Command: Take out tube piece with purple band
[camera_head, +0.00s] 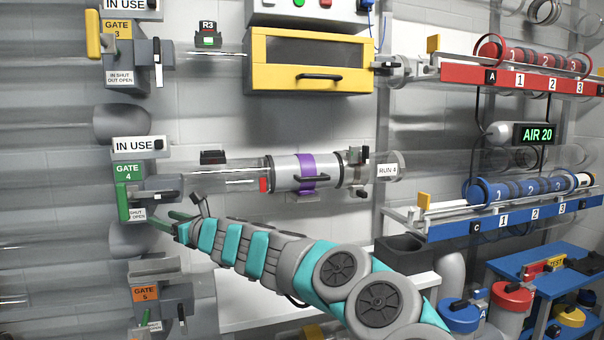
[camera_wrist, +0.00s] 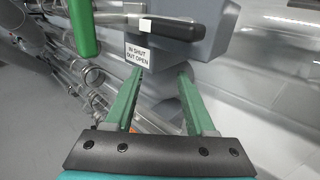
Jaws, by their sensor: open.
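The tube piece with the purple band (camera_head: 307,172) is a light grey cylinder lying level in the run 4 line, with a dark handle on its front and clamp fittings at its right end. My gripper (camera_head: 177,221) is well to its left, just below the green gate 4 block (camera_head: 130,190). In the wrist view my gripper (camera_wrist: 161,85) is open, with nothing between its two green fingers. Beyond the fingertips is the gate's grey body with the "IN SHUT OUT OPEN" label (camera_wrist: 138,54) and a black-gripped lever (camera_wrist: 168,28). The tube piece is not in the wrist view.
An "IN USE" sign (camera_head: 135,145) sits above gate 4. Gate 3 (camera_head: 118,45) is above and gate 5 (camera_head: 160,298) below. A yellow-framed box (camera_head: 308,80) hangs above the tube piece. Racks with red (camera_head: 515,82) and blue (camera_head: 500,215) tube pieces stand right. A dark bin (camera_head: 402,255) sits below.

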